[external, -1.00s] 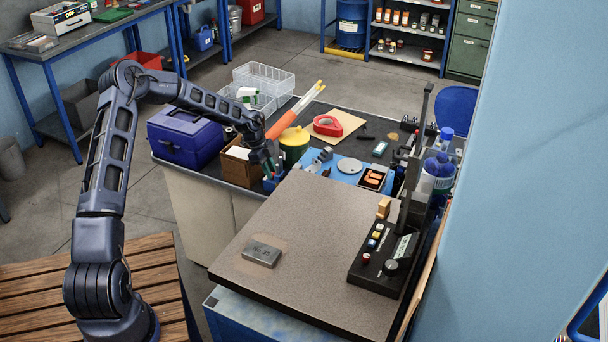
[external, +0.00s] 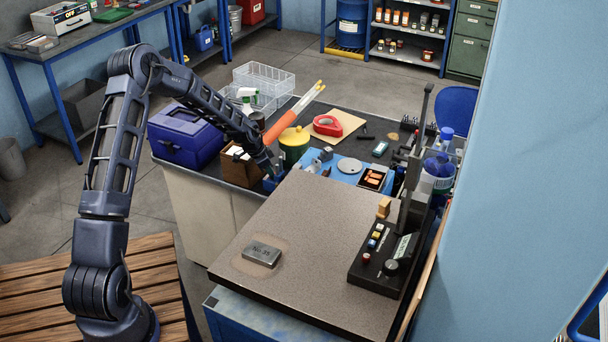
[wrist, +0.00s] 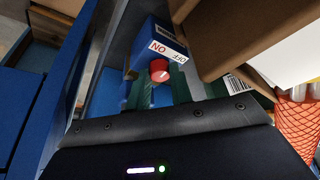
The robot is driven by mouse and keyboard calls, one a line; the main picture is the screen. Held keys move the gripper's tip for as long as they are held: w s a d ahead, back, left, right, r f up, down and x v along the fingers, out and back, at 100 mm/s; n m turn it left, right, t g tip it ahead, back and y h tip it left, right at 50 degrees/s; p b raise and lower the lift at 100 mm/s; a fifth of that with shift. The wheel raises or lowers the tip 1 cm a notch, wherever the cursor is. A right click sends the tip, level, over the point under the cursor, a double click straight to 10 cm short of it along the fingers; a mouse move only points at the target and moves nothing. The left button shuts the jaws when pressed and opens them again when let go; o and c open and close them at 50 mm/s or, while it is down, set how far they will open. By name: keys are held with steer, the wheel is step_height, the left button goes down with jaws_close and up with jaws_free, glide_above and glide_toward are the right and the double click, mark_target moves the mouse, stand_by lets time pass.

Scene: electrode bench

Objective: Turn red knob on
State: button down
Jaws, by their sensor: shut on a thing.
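The red knob (wrist: 159,71) sits on the front of a small blue box (wrist: 146,38) in the wrist view. A white label (wrist: 167,50) with red ON and black OFF lettering is beside the knob and appears turned over. My gripper (wrist: 160,84) has its greenish fingers on either side of the knob, shut on it. The knob's pointer is hard to make out. In the external view my gripper (external: 271,168) is low at the blue box (external: 270,184), by the bench's front edge. The knob itself is hidden there.
A cardboard box (external: 236,170) stands close to the left of my gripper, and a yellow-lidded can (external: 294,143) close to the right. Behind rises an orange holder (external: 281,127) with rods.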

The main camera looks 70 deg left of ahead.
steer(key=shift+d+n, duration=0.1)
steer(key=shift+n, duration=0.5)
steer(key=shift+n+y, duration=0.3)
steer(key=c, duration=1.2)
jaws_free()
steer(key=shift+c, duration=0.2)
